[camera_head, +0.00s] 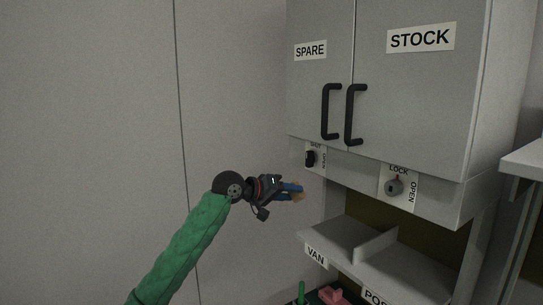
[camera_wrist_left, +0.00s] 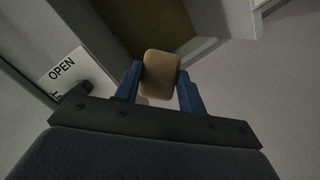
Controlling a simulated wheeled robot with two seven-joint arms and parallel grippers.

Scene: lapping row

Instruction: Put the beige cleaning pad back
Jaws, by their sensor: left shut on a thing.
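The beige cleaning pad (camera_wrist_left: 160,74) is a small rounded block between the blue fingers of my left gripper (camera_wrist_left: 158,90) in the left wrist view. My left gripper (camera_head: 292,190) is shut on it. In the head view only a small bit of the pad (camera_head: 298,195) shows at the fingertips. The gripper is in the air, left of the cabinet's lower part and below the small black switch. My right gripper is in neither view.
A grey cabinet (camera_head: 375,75) with doors marked SPARE and STOCK has two black handles. Below are a black switch (camera_head: 310,158) and a LOCK/OPEN knob (camera_head: 394,187). A divided shelf (camera_head: 345,243) carries a VAN label. A pink item (camera_head: 331,296) shows lower down. The left wall is bare.

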